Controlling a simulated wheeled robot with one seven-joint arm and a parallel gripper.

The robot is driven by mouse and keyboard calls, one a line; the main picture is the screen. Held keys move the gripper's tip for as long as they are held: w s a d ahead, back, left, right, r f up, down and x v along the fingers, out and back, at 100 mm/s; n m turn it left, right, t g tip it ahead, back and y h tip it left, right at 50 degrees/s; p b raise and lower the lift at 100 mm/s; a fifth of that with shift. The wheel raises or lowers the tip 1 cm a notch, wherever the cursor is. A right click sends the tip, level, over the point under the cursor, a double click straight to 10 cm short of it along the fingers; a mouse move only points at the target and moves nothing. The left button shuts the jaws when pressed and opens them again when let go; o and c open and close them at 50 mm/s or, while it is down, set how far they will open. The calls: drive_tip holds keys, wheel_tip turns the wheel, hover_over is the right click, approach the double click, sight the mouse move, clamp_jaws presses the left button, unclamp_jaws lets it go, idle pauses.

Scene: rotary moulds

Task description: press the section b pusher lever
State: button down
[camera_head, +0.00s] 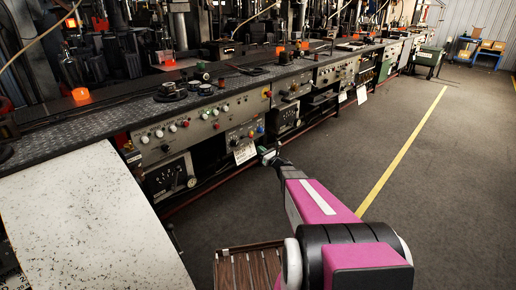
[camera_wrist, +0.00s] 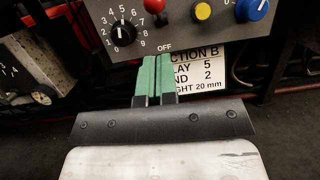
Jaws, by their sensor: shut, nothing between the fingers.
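My gripper (camera_wrist: 155,62) is shut and empty, its two green fingers side by side. In the wrist view the fingertips overlap the lower edge of a grey control panel (camera_wrist: 185,37) and partly cover a white sign reading "CTION B" (camera_wrist: 208,66). Just above the fingertips is a red-knobbed lever (camera_wrist: 154,6), cut by the top edge, with "OFF" printed below it. I cannot tell from its marking whether it is the pusher lever. In the head view my gripper (camera_head: 268,155) is in front of the machine, right of the white sign (camera_head: 245,152).
The panel also has a black numbered dial (camera_wrist: 122,33), a yellow button (camera_wrist: 203,11) and a blue knob (camera_wrist: 252,9). A long bench (camera_head: 110,119) with more panels runs along the left. Glowing orange pieces (camera_head: 80,94) stand on it. Open floor (camera_head: 440,170) lies to the right.

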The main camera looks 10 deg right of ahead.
drive_tip(key=v, duration=0.8)
drive_tip(key=shift+r, duration=0.3)
drive_tip(key=shift+r, duration=0.1)
drive_tip(key=s+a+n+g+h, duration=0.2)
drive_tip(key=s+n+g+h, duration=0.2)
drive_tip(key=s+n, duration=0.5)
drive_tip(key=s+a+r+n+g+h, duration=0.1)
drive_tip(key=s+a+n+g+h, duration=0.2)
drive_tip(key=s+n+g, duration=0.4)
drive_tip(key=s+a+n+g+h, duration=0.3)
drive_tip(key=s+n+g, duration=0.3)
drive_tip(key=s+n, duration=0.5)
drive_tip(key=shift+s+n+h, duration=0.2)
drive_tip(key=shift+n+h, duration=0.6)
drive_tip(key=shift+n, duration=0.4)
